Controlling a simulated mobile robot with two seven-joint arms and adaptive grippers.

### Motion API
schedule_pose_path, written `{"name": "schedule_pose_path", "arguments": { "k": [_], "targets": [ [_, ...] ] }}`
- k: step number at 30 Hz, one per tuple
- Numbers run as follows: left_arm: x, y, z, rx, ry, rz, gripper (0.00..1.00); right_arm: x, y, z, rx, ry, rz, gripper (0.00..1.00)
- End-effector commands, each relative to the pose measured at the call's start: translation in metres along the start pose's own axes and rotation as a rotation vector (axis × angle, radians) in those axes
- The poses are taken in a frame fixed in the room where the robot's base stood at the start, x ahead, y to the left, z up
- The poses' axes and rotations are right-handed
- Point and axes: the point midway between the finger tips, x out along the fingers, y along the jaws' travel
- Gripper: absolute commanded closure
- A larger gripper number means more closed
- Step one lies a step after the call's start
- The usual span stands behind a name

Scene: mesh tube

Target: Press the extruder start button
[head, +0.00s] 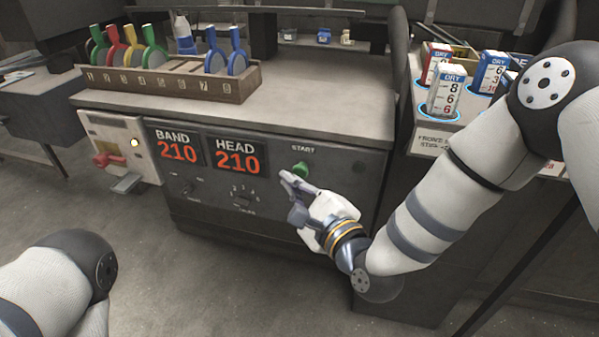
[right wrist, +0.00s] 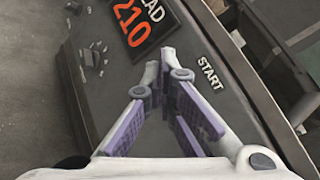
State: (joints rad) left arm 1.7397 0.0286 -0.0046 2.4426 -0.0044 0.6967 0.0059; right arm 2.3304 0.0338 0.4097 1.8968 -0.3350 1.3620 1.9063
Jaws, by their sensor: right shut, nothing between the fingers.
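The green start button (head: 300,170) sits under the word START on the front of the dark extruder cabinet (head: 330,182). My right gripper (head: 284,176) is shut and empty, with its fingertips just below and left of the button in the head view. I cannot tell whether they touch the panel or the button. In the right wrist view the fingertips (right wrist: 167,56) meet in front of the panel, left of the START label (right wrist: 209,73). The button is not visible there. Only part of my left arm shows at the lower left; its gripper is out of view.
Displays read BAND 210 (head: 177,150) and HEAD 210 (head: 237,157), with knobs beneath. A red-handled unit (head: 113,159) is at the left. A wooden rack (head: 170,84) of coloured tools stands on top. DRY boxes (head: 443,91) stand at the right. The floor in front is clear.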

Motion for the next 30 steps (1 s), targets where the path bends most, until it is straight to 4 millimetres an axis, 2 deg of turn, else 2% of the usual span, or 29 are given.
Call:
{"name": "schedule_pose_path", "arguments": {
  "k": [30],
  "targets": [
    [0.0014, 0.0, 0.0002, 0.0, -0.002, 0.0, 0.52, 0.006, -0.0042, -0.0044, 0.0, 0.0, 0.0, 1.0]
  ]
}}
